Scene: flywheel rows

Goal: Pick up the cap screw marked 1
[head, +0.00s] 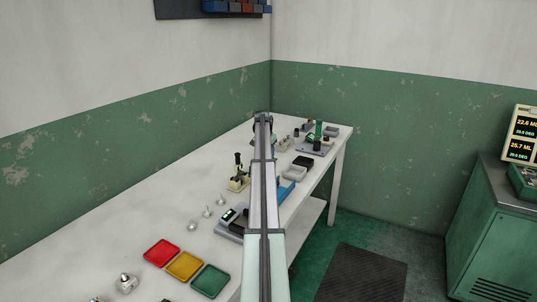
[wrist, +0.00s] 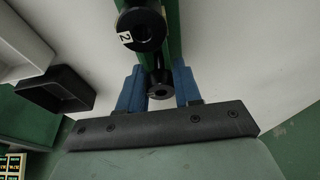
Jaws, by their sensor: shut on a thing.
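My gripper (wrist: 160,86) shows in the wrist view, its two blue fingers on either side of a black cap screw (wrist: 160,92). It is shut on that screw; no number shows on it from here. Another black cap screw (wrist: 140,30), with a white label reading 2, is just beyond, beside a green bar (wrist: 174,35). I cannot tell whether the held screw still touches the green bar or what lies below it. In the head view my arm hides the fingers and the held screw.
A black tray (wrist: 57,88) lies left of the fingers in the wrist view. The white bench (head: 130,235) carries a red tray (head: 161,252), a yellow tray (head: 184,266), a green tray (head: 210,281) and small fixtures. Its left side is largely clear.

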